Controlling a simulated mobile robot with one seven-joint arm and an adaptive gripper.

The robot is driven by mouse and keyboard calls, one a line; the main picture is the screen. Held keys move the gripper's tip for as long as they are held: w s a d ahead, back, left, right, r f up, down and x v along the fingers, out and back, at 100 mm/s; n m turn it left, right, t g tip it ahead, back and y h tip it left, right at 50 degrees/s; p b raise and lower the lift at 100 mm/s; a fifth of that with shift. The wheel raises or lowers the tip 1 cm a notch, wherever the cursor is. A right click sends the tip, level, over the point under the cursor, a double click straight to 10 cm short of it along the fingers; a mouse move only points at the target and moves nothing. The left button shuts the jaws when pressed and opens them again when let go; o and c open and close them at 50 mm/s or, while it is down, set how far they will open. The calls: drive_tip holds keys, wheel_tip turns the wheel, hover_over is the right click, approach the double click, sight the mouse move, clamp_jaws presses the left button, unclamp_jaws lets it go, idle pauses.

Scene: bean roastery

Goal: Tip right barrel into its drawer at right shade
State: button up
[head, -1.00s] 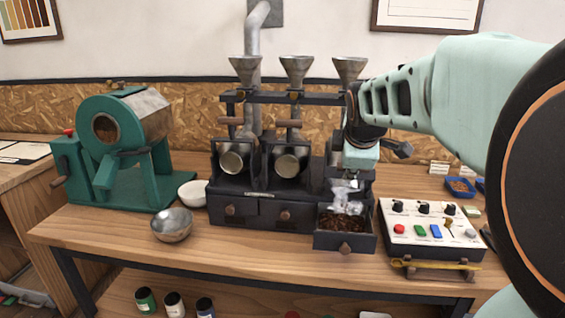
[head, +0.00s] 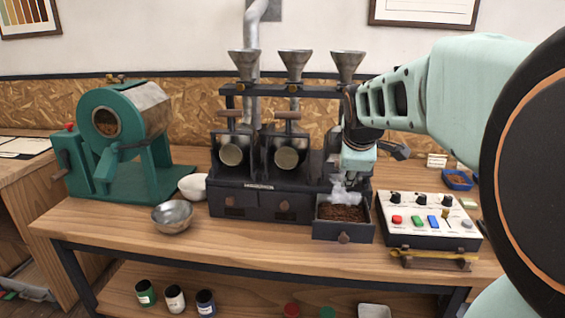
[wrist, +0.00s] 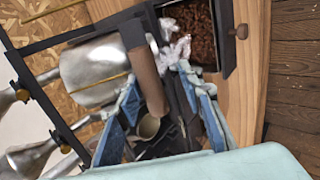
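The right barrel (wrist: 95,72) is a silvery metal cylinder in the wrist view; in the head view my gripper and arm mostly hide it. Its brown wooden handle (wrist: 146,78) lies between my two fingers. My gripper (wrist: 157,80) has its fingers apart, with a visible gap between the handle and the right finger. In the head view my gripper (head: 357,172) is over the right section of the black roaster. The right drawer (head: 343,232) is pulled out below it and holds brown beans (head: 342,213). A pale, smoke-like puff hangs over the beans.
The left barrel (head: 231,154) and middle barrel (head: 287,158) sit above two shut drawers. A button panel (head: 430,222) stands close to the right of the open drawer. A metal bowl (head: 172,216) and green roaster (head: 125,150) are at left.

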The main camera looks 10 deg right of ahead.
drive_tip(key=shift+w+r, duration=0.15)
drive_tip(key=shift+r, duration=0.4)
wheel_tip(320, 180, up, 9)
drive_tip(key=shift+r, duration=0.1)
idle(2.2)
